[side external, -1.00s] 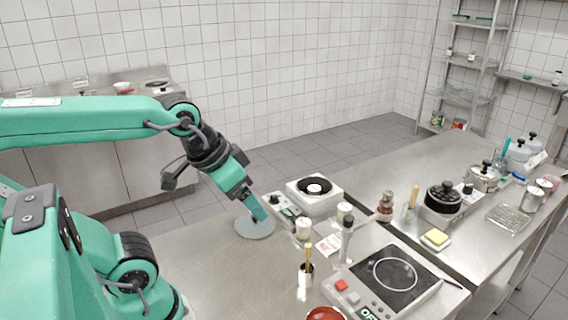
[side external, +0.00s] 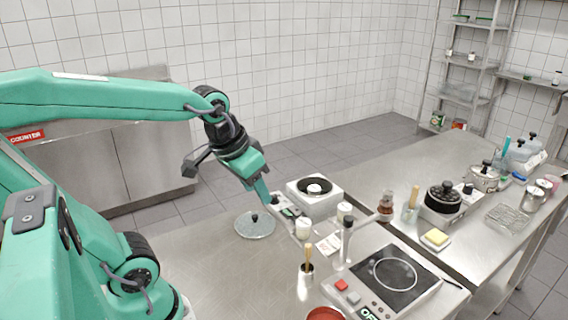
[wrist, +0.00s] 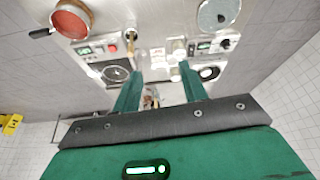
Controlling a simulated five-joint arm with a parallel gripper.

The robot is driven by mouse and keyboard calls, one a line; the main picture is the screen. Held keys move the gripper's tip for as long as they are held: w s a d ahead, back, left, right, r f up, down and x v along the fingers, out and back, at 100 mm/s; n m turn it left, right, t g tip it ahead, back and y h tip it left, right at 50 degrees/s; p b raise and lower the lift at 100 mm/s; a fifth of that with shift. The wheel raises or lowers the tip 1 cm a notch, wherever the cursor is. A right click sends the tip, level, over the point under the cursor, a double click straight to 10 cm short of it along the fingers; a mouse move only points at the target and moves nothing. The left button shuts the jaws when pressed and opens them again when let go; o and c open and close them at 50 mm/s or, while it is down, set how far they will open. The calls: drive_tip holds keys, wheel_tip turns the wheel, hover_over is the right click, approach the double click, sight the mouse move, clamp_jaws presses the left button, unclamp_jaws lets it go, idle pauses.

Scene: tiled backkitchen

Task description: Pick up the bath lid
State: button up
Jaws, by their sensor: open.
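The bath lid (side external: 262,232) is a grey, see-through disc with a small black knob. It lies flat on the steel counter in the side view, left of the white hotplate unit. It also shows at the top right of the wrist view (wrist: 212,22). My gripper (side external: 265,199) is raised just above and slightly right of the knob in the side view, apart from the lid. In the wrist view my two green fingers (wrist: 160,84) are spread with nothing held between them, and the lid is off to the right beyond them.
Right of the lid stand the white hotplate (side external: 315,195) and a pale jar (side external: 303,229). Nearer are a pot with a wooden-handled tool (side external: 306,272), a hob (side external: 388,272) and a red pan (side external: 325,313). The counter (side external: 205,255) left of these is clear.

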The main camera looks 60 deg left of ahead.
drive_tip(key=w+a+f+n+g, duration=0.3)
drive_tip(key=w+a+f, duration=0.25)
drive_tip(key=a, duration=0.25)
drive_tip(key=n+g, duration=0.2)
hover_over(254, 216)
wheel_tip(254, 216, down, 9)
drive_tip(key=shift+d+r, duration=0.1)
drive_tip(key=shift+r, duration=0.05)
drive_tip(key=shift+f, duration=3.85)
clamp_jaws()
